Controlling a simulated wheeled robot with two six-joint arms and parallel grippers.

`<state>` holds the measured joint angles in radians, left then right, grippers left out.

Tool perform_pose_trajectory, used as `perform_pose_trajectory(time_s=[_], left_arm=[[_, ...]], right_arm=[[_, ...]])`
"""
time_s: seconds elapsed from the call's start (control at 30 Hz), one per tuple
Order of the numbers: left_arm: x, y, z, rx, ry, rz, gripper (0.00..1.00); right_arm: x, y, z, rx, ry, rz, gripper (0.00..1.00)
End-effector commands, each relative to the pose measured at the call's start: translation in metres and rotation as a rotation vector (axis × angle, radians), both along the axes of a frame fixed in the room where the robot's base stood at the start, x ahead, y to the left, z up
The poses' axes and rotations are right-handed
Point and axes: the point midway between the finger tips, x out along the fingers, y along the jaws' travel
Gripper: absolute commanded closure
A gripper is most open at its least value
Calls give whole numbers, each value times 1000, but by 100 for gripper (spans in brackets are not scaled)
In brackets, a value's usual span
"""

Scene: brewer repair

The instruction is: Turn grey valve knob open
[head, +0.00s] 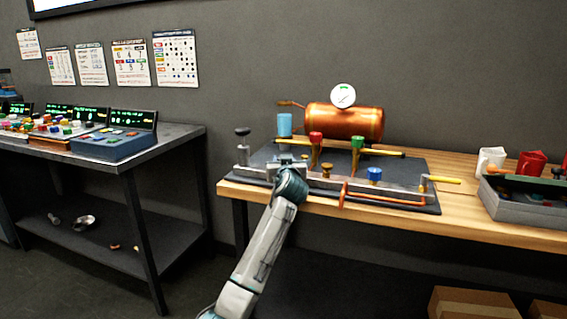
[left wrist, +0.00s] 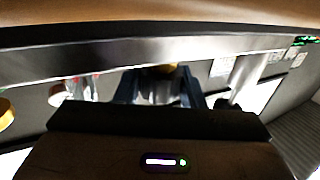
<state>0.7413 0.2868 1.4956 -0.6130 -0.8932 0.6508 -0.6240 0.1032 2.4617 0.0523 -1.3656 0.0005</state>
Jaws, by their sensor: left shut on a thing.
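My left gripper (head: 287,163) reaches the front pipe (head: 345,188) of the brewer assembly from the front. Its jaws are shut on a small grey part, apparently the grey valve knob, which is mostly hidden by the gripper in the head view. In the left wrist view the grey knob (left wrist: 160,92) shows small and pale between the dark blue fingers of the left gripper (left wrist: 160,85). How far the knob is turned cannot be told. My right gripper is not in view.
A brass knob (head: 327,170) and a blue knob (head: 375,174) are to the right on the same pipe. Red (head: 316,137) and green (head: 357,142) knobs and a copper tank (head: 345,122) are behind.

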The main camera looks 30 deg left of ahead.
Motion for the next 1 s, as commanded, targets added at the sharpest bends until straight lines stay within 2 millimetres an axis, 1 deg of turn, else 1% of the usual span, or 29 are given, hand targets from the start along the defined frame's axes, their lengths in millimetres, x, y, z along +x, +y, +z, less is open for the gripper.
perform_pose_trajectory(time_s=[0.1,0.13,0.2,0.23,0.5,0.63,0.77,1.0], left_arm=[[0,0,-1,0,2,0,87],[0,0,-1,0,2,0,62],[0,0,-1,-1,2,0,49],[0,0,-1,-1,2,0,43],[0,0,0,-1,1,-1,43],[-6,-5,-1,-1,0,-1,43],[-21,-18,-2,-1,0,-3,43],[-59,-48,-1,-2,0,-3,43]], right_arm=[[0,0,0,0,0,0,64],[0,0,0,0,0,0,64],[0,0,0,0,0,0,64],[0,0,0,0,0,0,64],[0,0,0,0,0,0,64],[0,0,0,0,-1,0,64],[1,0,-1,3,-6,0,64],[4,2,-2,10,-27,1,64]])
